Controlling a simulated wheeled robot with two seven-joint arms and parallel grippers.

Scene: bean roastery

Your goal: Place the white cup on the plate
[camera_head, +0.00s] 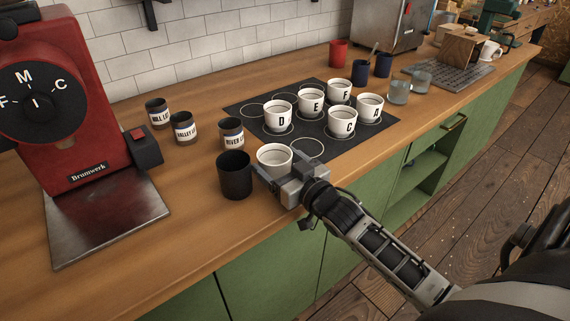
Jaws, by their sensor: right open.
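A plain-looking white cup (274,156) stands upright at the near left corner of the black mat (340,147), in front of the lettered cups. My right gripper (279,167) is open at the cup, with its fingers close around the cup's near side; whether they touch it I cannot tell. The gripper hides the cup's lower part and what it stands on. The mat has white ring outlines, and one empty ring (308,147) lies just right of this cup. I cannot make out a separate plate. My left gripper is not in view.
Several lettered white cups, such as cup D (278,115) and cup C (342,121), stand on the mat. A black cup (235,174) stands close left of my gripper. Labelled jars (183,127) and a red grinder (75,110) are further left. Glasses (399,91) stand right.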

